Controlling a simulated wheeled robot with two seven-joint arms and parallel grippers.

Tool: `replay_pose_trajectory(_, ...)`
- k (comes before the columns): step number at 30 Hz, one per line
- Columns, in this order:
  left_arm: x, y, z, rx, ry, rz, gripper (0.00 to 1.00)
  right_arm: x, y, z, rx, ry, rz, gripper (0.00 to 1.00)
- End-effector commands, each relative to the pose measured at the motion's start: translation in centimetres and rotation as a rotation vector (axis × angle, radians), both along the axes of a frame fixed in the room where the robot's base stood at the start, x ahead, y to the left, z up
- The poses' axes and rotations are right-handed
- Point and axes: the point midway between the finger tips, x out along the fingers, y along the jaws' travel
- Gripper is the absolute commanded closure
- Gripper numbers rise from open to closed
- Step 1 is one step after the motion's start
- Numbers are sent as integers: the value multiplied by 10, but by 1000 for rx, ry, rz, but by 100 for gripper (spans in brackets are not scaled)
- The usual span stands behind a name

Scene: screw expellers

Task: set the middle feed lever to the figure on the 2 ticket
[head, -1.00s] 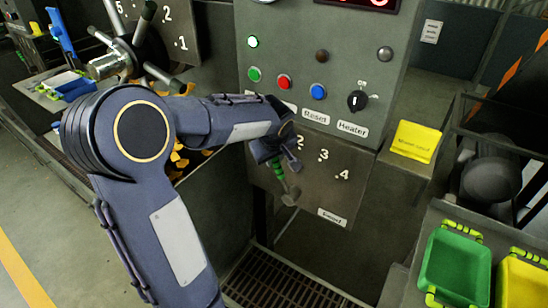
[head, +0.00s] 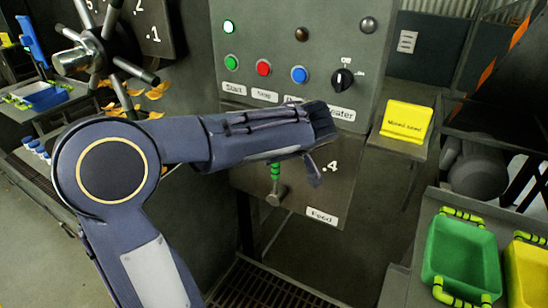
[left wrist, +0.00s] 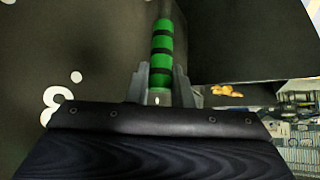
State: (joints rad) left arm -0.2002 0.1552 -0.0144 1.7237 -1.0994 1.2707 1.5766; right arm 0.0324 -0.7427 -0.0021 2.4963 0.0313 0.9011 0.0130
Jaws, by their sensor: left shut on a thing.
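The feed lever (head: 276,174), with a green banded grip, stands on a dark plate (head: 335,192) labelled Feed. Its arm looks about upright in the head view, above its grey hub. The figure 4 shows on the plate; my left arm hides the other figures. My left gripper (left wrist: 161,82) is shut on the lever, with the green-banded grip between its fingers in the left wrist view. A figure and dots on the dark plate show left of it there. A yellow card (head: 404,121) stands at the right; its small text is hard to read. My right gripper is not in view.
Above the feed plate is a panel with green, red and blue buttons and a heater knob (head: 342,80). A spoked handwheel (head: 90,55) stands at the left. Green (head: 457,262) and yellow bins stand at the lower right. A floor grate lies below.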

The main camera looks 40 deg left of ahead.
Motion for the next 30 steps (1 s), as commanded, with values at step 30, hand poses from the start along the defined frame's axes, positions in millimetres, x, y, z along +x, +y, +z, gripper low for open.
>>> replay_pose_trajectory(30, -24, -46, 57, -3, 2, -1, 71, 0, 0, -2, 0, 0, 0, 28)
